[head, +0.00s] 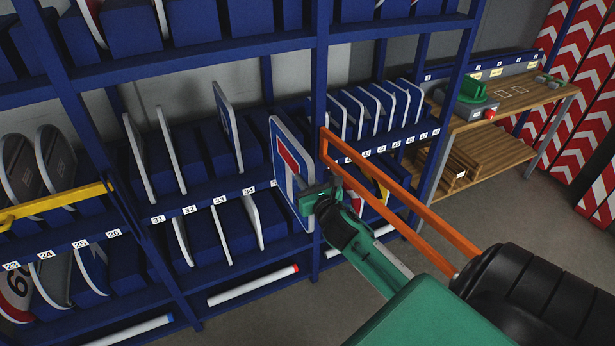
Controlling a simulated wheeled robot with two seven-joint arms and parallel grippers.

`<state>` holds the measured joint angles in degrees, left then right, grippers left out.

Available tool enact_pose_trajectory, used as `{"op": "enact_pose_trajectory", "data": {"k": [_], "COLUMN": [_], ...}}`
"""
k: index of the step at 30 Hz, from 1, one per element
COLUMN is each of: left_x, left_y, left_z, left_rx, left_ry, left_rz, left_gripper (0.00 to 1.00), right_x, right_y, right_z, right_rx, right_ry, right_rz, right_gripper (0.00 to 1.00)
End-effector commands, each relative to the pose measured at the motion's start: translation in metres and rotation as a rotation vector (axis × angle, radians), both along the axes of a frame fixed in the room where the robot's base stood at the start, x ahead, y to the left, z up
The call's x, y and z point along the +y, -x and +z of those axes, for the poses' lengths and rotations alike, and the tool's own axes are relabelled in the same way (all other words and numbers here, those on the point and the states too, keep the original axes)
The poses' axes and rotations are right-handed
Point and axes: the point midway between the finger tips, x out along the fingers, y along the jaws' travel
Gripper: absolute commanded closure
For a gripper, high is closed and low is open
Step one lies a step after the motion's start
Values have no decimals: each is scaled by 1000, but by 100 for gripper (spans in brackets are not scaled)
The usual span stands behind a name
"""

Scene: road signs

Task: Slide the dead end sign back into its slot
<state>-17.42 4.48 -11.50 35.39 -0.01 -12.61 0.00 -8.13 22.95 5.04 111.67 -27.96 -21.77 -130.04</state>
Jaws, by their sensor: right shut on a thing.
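The dead end sign (289,165) is a blue plate with a white stem and a red bar. It is upright in front of the rack, near the blue post, with its face turned partly to me. My right gripper (313,193) is shut on its lower right edge. The rack's middle shelf (205,196) has blue dividers and labels 31 to 34, with a further label partly hidden by the sign. I cannot tell whether the sign's far edge is inside a slot. My left gripper is not in view.
Several signs stand edge-on in the slots, one (228,126) left of the held sign. A blue post (320,75) and an orange bar frame (400,195) are close to my right arm. A yellow bar (60,203) crosses the left bay. A workbench (510,100) stands at the back right.

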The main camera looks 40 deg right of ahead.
Motion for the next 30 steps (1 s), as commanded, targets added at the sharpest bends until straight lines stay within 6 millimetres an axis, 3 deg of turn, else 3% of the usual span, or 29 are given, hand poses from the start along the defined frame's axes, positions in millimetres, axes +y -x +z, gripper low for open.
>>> {"op": "enact_pose_trajectory", "data": {"k": [5,13,20,30], "left_x": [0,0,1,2], "left_y": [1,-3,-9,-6], "left_z": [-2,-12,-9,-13], "left_rx": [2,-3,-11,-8], "left_ry": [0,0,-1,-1], "left_rz": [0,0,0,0], "left_gripper": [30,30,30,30], "right_x": [-9,-16,-17,-24], "right_y": [-11,-47,-49,-80], "right_z": [2,1,2,2], "right_rx": [-8,-8,-6,-7], "right_ry": [1,0,0,1], "right_rz": [-5,-4,-4,-4], "right_gripper": [100,100,100,100]}}
